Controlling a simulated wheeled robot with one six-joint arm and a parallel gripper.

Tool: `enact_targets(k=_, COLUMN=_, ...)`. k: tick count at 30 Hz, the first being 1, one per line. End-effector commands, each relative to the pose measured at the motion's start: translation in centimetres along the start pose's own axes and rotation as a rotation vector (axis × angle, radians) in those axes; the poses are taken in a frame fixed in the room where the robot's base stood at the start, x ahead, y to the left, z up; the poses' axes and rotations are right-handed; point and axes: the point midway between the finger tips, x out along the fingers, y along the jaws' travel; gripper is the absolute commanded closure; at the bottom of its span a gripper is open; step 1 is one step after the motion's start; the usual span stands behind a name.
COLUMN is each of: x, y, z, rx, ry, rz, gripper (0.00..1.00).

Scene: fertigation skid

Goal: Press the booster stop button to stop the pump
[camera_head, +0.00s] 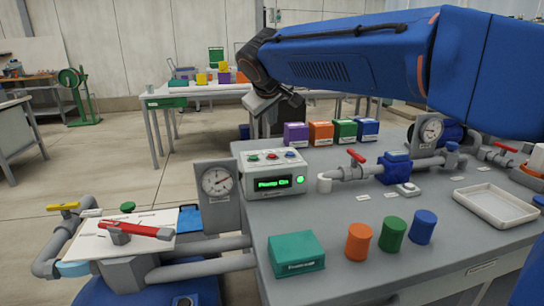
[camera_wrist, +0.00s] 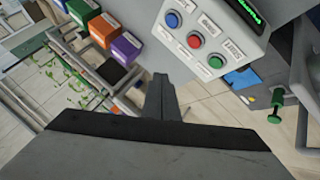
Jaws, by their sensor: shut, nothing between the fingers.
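The light grey control box (camera_head: 245,192) stands on the grey bench with a green, a red (camera_head: 271,156) and a blue button in a row on its top. Its screen (camera_head: 274,183) reads "Pump On", and a green lamp is lit beside it. In the head view my gripper is above and behind the box.
A pressure gauge (camera_head: 217,181) stands left of the box. Purple, orange, green and blue boxes (camera_head: 320,132) line the bench behind it. A red-handled valve (camera_head: 356,157) and pipes are to the right. A teal box (camera_head: 296,253) and coloured cylinders (camera_head: 391,235) are in front.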

Motion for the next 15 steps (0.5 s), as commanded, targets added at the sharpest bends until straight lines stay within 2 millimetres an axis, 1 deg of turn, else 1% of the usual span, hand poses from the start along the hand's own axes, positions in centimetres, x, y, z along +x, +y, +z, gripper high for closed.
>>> enact_targets(k=15, x=4.1, y=-3.0, z=3.1, rx=-0.001, ry=-0.002, rz=0.0, gripper=1.0)
